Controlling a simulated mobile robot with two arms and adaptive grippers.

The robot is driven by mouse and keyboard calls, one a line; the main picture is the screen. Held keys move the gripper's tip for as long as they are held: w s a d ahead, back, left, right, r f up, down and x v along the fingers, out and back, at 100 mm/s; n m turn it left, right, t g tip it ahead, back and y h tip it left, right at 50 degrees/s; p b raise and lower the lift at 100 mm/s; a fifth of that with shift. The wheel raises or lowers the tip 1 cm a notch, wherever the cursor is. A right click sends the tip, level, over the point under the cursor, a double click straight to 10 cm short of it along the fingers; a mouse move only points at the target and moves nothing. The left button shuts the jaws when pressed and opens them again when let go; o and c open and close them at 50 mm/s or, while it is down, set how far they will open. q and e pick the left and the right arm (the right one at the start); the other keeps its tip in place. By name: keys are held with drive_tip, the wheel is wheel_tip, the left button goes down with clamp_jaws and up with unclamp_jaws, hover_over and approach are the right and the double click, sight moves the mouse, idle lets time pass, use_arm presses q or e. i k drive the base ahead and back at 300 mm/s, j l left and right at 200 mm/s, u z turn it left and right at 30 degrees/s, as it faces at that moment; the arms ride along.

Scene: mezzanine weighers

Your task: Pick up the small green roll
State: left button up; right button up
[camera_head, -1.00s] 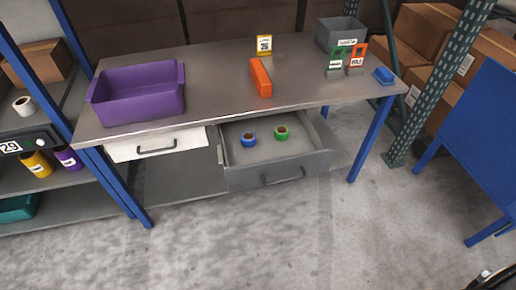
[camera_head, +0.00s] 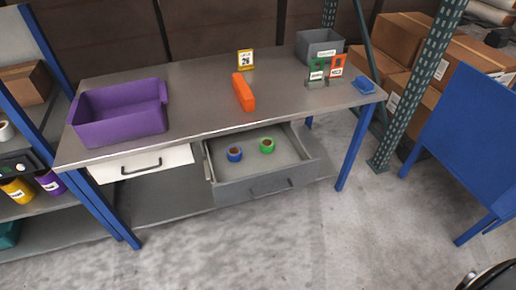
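The small green roll (camera_head: 267,146) stands inside an open grey drawer (camera_head: 270,187) under the workbench. It is a short green ring with a brown core. A similar small blue roll (camera_head: 235,154) stands just left of it, a little apart. Neither of my grippers shows in the head view. A dark, shiny part, probably of my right arm, is cut off at the lower right corner, and no fingers can be made out there.
The grey bench top (camera_head: 200,92) above the drawer holds a purple bin (camera_head: 120,125), an orange block (camera_head: 243,92), a grey bin (camera_head: 306,47) and a blue item (camera_head: 365,86). A white drawer (camera_head: 140,163) is left. Blue furniture (camera_head: 465,145) stands right. The front floor is clear.

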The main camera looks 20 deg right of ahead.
sight(263, 149)
drive_tip(key=l+u, duration=0.2)
drive_tip(key=l, duration=0.65)
drive_tip(key=i+l+u, duration=0.15)
drive_tip(key=l, duration=0.7)
drive_tip(key=k+l+u, duration=0.2)
drive_tip(key=l, duration=0.65)
drive_tip(key=l+u, duration=0.2)
drive_tip(key=l, duration=0.65)
